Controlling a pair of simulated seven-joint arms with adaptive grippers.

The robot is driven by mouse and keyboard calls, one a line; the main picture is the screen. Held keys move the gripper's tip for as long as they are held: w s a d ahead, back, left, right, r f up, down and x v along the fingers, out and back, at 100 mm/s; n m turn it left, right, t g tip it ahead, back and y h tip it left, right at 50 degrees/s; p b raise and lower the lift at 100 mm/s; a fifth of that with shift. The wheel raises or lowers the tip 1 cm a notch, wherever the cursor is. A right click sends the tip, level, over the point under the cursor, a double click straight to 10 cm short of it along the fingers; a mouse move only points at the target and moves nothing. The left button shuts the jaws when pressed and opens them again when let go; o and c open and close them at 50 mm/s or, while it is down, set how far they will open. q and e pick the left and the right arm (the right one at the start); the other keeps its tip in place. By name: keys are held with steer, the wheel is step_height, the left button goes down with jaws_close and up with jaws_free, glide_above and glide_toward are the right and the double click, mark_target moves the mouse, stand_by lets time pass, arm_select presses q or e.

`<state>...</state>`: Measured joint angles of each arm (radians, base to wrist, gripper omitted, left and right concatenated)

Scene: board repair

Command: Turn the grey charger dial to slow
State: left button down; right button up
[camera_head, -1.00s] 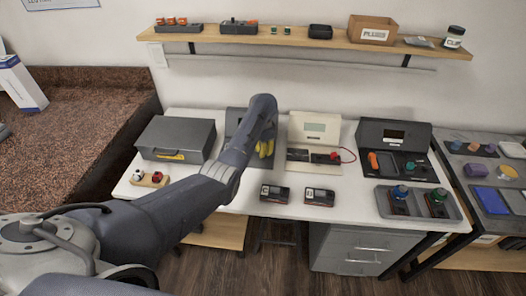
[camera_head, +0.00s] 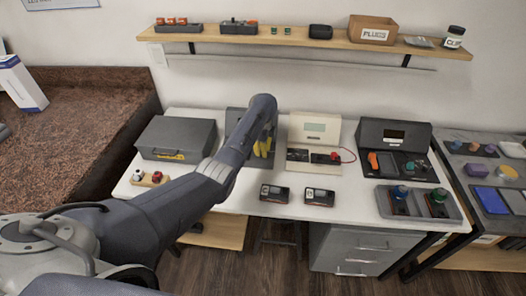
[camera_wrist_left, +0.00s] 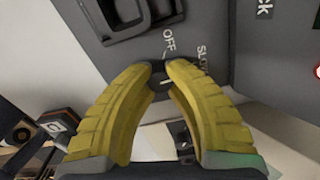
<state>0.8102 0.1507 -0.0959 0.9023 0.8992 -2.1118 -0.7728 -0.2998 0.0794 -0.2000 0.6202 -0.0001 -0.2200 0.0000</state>
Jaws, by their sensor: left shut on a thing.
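The grey charger (camera_head: 234,117) stands on the white table in the head view, mostly hidden behind my left arm. In the left wrist view its dark face (camera_wrist_left: 215,25) carries the labels OFF and SLOW. My left gripper (camera_head: 263,148) is at the front of the charger. In the left wrist view my left gripper (camera_wrist_left: 161,67) has its yellow fingertips shut on the small dark dial (camera_wrist_left: 158,69), just below the OFF label; SLOW is to the right. The fingertips cover most of the dial, so its exact pointing is unclear. My right gripper is not in view.
A grey case (camera_head: 178,137) stands left of the charger, and a cream device (camera_head: 314,130) with a red lead stands right of it. Two small dark boxes (camera_head: 275,193) (camera_head: 320,197) lie near the table's front edge. A shelf (camera_head: 300,38) runs above.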

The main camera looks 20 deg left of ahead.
arm_select(q)
steer(key=shift+m, duration=0.3)
stand_by(0.4)
steer(key=c, duration=1.1)
jaws_free()
steer(key=shift+c, duration=0.2)
step_height(320, 180, up, 12)
